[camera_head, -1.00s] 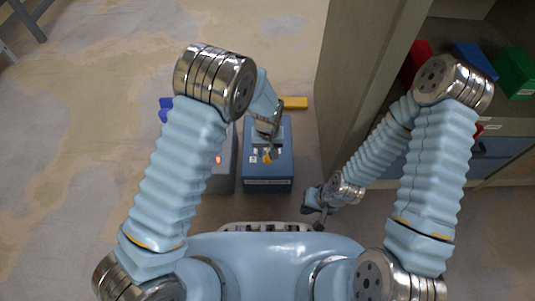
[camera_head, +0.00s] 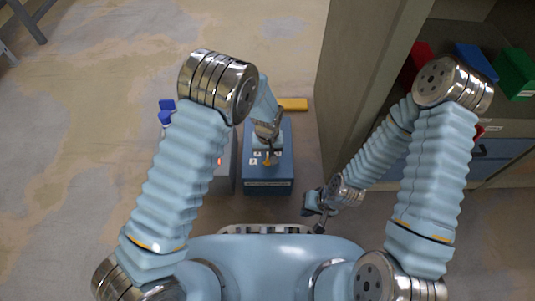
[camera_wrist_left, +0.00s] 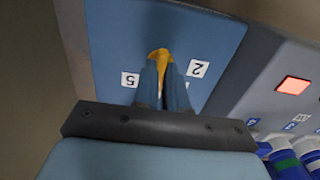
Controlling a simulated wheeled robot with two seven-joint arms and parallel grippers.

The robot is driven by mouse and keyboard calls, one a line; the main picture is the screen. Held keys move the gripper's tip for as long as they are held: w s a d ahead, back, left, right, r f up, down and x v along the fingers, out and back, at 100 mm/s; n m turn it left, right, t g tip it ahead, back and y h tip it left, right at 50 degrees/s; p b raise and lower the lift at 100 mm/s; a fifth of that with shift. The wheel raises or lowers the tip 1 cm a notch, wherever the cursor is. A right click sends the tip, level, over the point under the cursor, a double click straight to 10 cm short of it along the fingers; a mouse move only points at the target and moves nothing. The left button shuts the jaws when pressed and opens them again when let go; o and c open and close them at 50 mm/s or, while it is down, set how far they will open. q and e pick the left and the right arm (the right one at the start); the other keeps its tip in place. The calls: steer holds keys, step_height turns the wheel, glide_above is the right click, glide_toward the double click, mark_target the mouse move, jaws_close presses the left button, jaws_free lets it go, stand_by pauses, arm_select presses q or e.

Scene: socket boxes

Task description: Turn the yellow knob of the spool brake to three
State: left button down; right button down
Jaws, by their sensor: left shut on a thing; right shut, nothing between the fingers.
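The spool brake is a blue box (camera_head: 268,186) on the floor in front of me, and its blue top face also fills the upper middle of the left wrist view (camera_wrist_left: 215,33). The yellow knob (camera_head: 268,161) is on that face and also shows in the left wrist view (camera_wrist_left: 158,56). White number labels surround it; a 5 (camera_wrist_left: 130,79) and a 2 (camera_wrist_left: 199,69) are readable, others are hidden or too small. My left gripper (camera_wrist_left: 163,80) is shut on the knob, one finger on each side. My right gripper (camera_head: 315,204) is shut and empty, to the box's right.
A grey box (camera_head: 224,176) with a lit red square (camera_wrist_left: 293,85) stands left of the blue one. Blue-capped items (camera_head: 166,112) are beside it. A yellow block (camera_head: 293,104) lies behind. A shelf (camera_head: 362,60) with red, blue and green bins stands to the right.

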arm_select(q)
steer(key=shift+n, duration=0.3)
steer(key=n, duration=0.3)
steer(key=shift+n+p, duration=0.75)
steer(key=shift+n, duration=1.85)
steer(key=c, duration=1.2)
jaws_free()
steer(key=shift+r, duration=0.1)
step_height(320, 180, up, 14)
steer(key=p, duration=0.2)
steer(key=shift+f+p, duration=0.2)
steer(key=shift+p, duration=0.2)
